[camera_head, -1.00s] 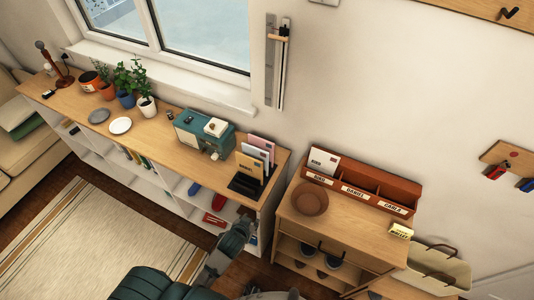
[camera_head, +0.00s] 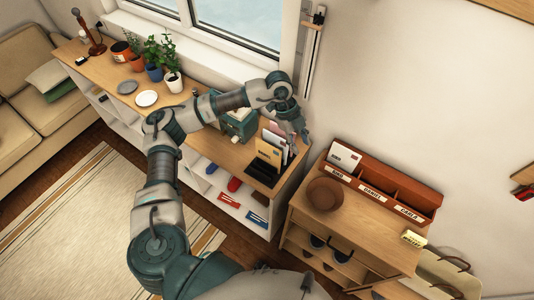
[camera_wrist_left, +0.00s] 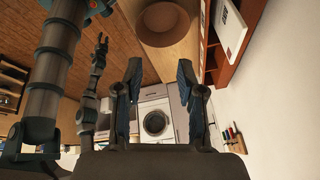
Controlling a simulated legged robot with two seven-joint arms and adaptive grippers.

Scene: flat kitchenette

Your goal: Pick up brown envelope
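The brown envelope (camera_head: 265,149) stands upright at the front of a black letter holder (camera_head: 262,172) on the long shelf unit, with paler envelopes behind it. My left gripper (camera_head: 301,138) is just right of and above the holder, close to the paler envelopes and apart from the brown one. In the left wrist view its two fingers (camera_wrist_left: 160,85) are spread with nothing between them. The brown envelope is not visible in that view. My right arm's gripper (camera_wrist_left: 101,47) appears small there, and its finger state is unclear.
A teal box (camera_head: 238,124) stands left of the letter holder. A cabinet to the right bears a brown bowl (camera_head: 325,194) and a red-brown sorter (camera_head: 385,187) with labelled slots and a white envelope (camera_head: 344,156). The wall is close behind.

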